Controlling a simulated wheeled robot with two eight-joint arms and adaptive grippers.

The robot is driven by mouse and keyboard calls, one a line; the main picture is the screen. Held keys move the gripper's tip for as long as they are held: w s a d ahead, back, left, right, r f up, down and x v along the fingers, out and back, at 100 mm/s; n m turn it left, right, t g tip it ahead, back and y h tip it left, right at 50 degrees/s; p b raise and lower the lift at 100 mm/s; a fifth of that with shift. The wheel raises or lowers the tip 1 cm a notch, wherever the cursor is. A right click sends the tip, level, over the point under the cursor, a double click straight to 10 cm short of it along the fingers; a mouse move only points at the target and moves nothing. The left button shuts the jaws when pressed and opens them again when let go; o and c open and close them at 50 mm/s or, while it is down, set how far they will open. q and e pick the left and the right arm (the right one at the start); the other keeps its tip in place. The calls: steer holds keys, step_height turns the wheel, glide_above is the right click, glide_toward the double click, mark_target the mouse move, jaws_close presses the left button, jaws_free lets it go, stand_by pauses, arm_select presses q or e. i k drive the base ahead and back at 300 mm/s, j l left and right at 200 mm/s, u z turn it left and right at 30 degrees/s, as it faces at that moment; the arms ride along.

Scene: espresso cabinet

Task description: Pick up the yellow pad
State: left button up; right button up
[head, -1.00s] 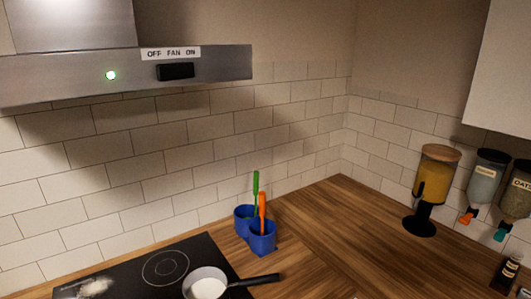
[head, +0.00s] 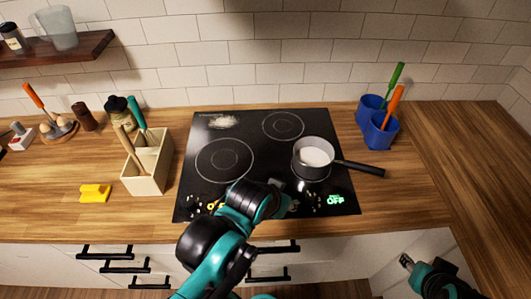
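The yellow pad (head: 95,193) lies flat on the wooden counter, left of the stove and near the counter's front edge, just left of a cream utensil holder. Nothing touches it from above. My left arm reaches up over the front of the stove, well to the right of the pad. I cannot make out the fingers of my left gripper. My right arm is at the lower right, in front of the cabinets and far from the pad. Its small metallic end (head: 406,262) shows, but I cannot tell whether that gripper is open or shut.
The cream holder (head: 147,166) contains utensils. The black stove (head: 250,133) bears a pot (head: 313,157) with white contents, its handle pointing right. Blue cups (head: 381,134) stand right of the stove. Jars and an egg stand are at the back left. Counter around the pad's left is clear.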

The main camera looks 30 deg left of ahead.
mark_target(91, 194)
steer(key=u, duration=2.75)
